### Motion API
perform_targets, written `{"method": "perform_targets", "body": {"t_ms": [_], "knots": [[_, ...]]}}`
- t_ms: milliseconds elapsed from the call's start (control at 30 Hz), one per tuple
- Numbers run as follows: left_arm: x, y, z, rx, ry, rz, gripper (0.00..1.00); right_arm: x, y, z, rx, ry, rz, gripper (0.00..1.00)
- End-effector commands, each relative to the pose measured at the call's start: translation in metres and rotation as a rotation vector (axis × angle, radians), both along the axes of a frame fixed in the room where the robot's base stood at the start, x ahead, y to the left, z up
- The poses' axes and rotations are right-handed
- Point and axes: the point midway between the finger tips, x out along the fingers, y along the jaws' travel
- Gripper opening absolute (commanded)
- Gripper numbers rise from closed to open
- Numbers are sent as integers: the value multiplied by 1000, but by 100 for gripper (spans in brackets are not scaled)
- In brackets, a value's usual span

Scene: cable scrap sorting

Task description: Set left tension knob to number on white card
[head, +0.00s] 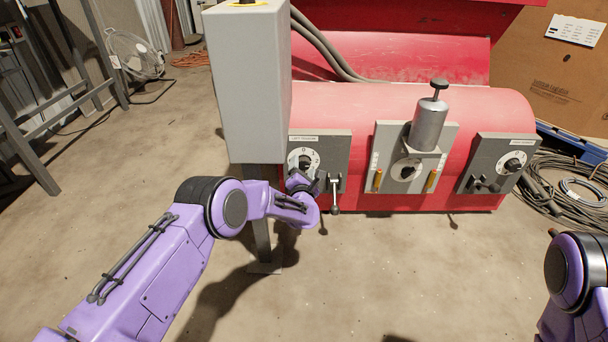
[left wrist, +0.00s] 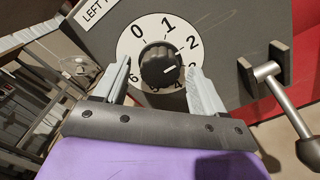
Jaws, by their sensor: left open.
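The left tension knob (left wrist: 160,65) is round and black on a white numbered dial (left wrist: 130,44). Its white mark points right, roughly toward the 3, which a finger partly hides. In the head view the dial (head: 303,156) sits on the left grey plate of the red machine. My left gripper (left wrist: 160,70) is open, with one finger on each side of the knob; I cannot tell whether they touch it. It also shows in the head view (head: 301,181), below the dial. A white card (head: 575,30) is on cardboard at the upper right; its print is too small to read. My right gripper is out of view.
A tall grey box (head: 247,85) on a post stands left of the dial, close to my left arm. A lever (head: 335,195) hangs just right of the knob. A middle plate holds a metal cylinder (head: 428,125); a right plate has another knob (head: 513,164). Cables (head: 570,190) lie right.

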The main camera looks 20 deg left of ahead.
Motion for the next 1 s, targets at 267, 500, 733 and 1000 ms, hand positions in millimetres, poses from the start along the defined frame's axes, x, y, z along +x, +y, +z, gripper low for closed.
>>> {"method": "perform_targets", "body": {"t_ms": [267,500,733,1000], "knots": [[9,3,0,0,1,1,71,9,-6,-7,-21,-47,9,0],[8,3,0,0,1,0,32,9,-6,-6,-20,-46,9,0],[8,3,0,2,2,0,15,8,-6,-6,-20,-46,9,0],[8,2,1,77,23,-1,15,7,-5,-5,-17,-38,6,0]]}}
